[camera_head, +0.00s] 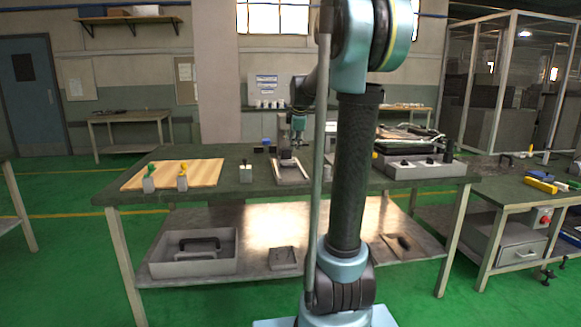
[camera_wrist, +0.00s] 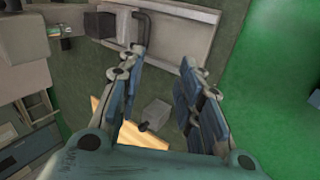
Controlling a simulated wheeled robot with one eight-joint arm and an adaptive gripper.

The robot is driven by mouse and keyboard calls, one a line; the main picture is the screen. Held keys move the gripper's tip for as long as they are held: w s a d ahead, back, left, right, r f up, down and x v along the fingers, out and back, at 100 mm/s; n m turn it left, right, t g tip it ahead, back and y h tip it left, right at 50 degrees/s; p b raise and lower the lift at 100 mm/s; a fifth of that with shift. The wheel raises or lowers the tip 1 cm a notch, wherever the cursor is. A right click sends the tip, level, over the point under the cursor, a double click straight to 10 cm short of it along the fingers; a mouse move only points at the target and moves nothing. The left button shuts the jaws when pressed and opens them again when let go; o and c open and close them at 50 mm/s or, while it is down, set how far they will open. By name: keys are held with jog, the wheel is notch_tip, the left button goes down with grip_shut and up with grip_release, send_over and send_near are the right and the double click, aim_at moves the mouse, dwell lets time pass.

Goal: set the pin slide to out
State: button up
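I take the pin slide to be the grey plate (camera_wrist: 185,45) with a dark block (camera_wrist: 105,24) and a bent black handle (camera_wrist: 141,27), at the top of the wrist view; I cannot be sure. In the head view a similar flat plate (camera_head: 304,172) with a dark block lies on the green table, below my gripper (camera_head: 298,138). In the wrist view my gripper (camera_wrist: 163,60) is open, its two fingers apart with nothing between the tips. The left fingertip shows just below the handle in the picture; I cannot tell whether they touch. The slide's position is unclear.
A small grey block with a dark knob (camera_wrist: 155,114) shows between the fingers lower down. On the table (camera_head: 225,192) are a wooden board (camera_head: 207,172) with two levers at left and a grey control box (camera_head: 420,170) at right. A grey tray (camera_head: 195,268) sits on the lower shelf.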

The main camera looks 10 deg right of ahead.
jog(key=w+n, duration=0.1)
jog(key=w, duration=0.1)
send_near(291, 166)
jog(key=x, duration=0.8)
jog(key=shift+w, duration=0.1)
dwell(0.3)
grip_shut()
